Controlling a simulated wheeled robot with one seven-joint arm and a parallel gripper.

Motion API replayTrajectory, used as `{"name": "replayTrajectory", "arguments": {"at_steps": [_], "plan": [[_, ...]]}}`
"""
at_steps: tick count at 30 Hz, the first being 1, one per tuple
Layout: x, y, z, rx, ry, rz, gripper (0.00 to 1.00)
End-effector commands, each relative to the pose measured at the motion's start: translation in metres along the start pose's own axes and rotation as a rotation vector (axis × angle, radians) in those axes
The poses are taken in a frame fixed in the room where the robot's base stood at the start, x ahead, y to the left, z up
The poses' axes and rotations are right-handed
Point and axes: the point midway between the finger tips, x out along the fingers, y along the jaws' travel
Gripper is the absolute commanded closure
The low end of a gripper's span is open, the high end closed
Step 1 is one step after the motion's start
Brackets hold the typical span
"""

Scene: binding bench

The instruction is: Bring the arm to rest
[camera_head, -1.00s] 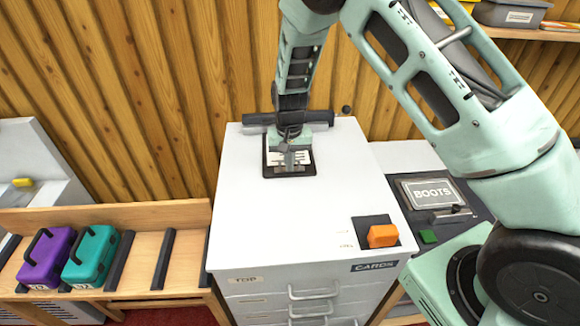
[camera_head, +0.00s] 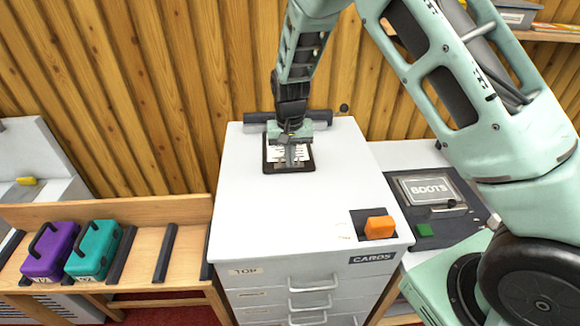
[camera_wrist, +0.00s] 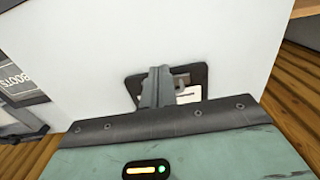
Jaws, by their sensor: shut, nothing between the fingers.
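My gripper (camera_head: 290,156) is shut and empty, low over the far part of the white cabinet top (camera_head: 285,205). It points down at a dark-framed card holder (camera_head: 267,168) with a white printed card, partly hidden behind the fingers. In the wrist view the closed fingers (camera_wrist: 158,75) stand in front of the same dark frame (camera_wrist: 136,82). I cannot tell whether the fingertips touch the card. My arm reaches in from the right of the head view, over the cabinet.
An orange block (camera_head: 379,226) sits at the cabinet's near right corner. A BOOTS panel (camera_head: 430,190) lies to the right. Purple (camera_head: 50,250) and teal (camera_head: 92,250) cases stand on a wooden rack (camera_head: 140,262) at left. A wooden slat wall (camera_head: 150,90) rises behind.

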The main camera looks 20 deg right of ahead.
Motion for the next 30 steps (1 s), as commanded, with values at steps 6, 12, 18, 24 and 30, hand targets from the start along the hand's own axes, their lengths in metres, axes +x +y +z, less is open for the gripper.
{"name": "replayTrajectory", "arguments": {"at_steps": [6, 12, 18, 24, 30], "plan": [[-0.035, 0.000, -0.001, -0.001, 0.004, -0.002, 1.00], [-0.059, 0.000, 0.000, 0.000, 0.001, 0.000, 1.00], [-0.065, 0.001, 0.001, 0.000, -0.001, 0.002, 1.00], [-0.076, -0.018, 0.039, -0.086, -0.022, -0.041, 1.00], [-0.105, -0.048, 0.162, -0.398, -0.053, -0.119, 1.00]]}}
